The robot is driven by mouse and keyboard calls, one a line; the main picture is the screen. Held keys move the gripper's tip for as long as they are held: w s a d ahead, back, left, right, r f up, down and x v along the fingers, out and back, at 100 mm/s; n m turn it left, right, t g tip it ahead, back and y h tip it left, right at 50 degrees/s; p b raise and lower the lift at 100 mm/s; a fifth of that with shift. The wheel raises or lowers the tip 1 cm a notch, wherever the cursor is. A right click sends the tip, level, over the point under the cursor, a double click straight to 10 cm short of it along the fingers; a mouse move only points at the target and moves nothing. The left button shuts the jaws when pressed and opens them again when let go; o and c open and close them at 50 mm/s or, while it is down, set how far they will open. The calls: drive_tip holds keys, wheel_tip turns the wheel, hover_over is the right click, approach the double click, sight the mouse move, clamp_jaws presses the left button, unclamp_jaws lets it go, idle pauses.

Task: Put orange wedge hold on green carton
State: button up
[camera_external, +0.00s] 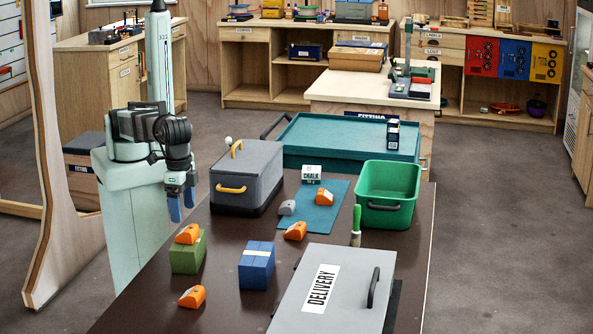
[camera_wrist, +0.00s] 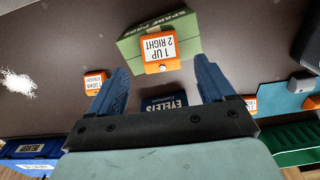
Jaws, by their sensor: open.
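The green carton (camera_external: 187,257) stands on the dark table at the front left. An orange wedge hold (camera_external: 187,235) rests on top of it. In the wrist view the green carton (camera_wrist: 190,37) is ahead of the fingers, and its orange hold (camera_wrist: 159,53) bears a label reading "1 UP 2 RIGHT". My gripper (camera_external: 182,211) is open and empty, above and behind the carton in the external view. In the wrist view its fingers (camera_wrist: 160,68) are spread wide, apart from the hold. Other orange holds lie at the front left (camera_external: 192,297), mid-table (camera_external: 295,231) and on the teal mat (camera_external: 324,198).
A blue carton (camera_external: 257,267) stands right of the green one. A grey delivery box (camera_external: 338,270) fills the front right. A grey lidded box (camera_external: 246,178), green crate (camera_external: 390,196), brush (camera_external: 356,226) and grey hold (camera_external: 287,208) stand farther back. White powder (camera_wrist: 18,82) marks the table.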

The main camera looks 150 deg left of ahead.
sight(184, 229)
wheel_tip(184, 229, up, 6)
drive_tip(key=shift+r, duration=0.25)
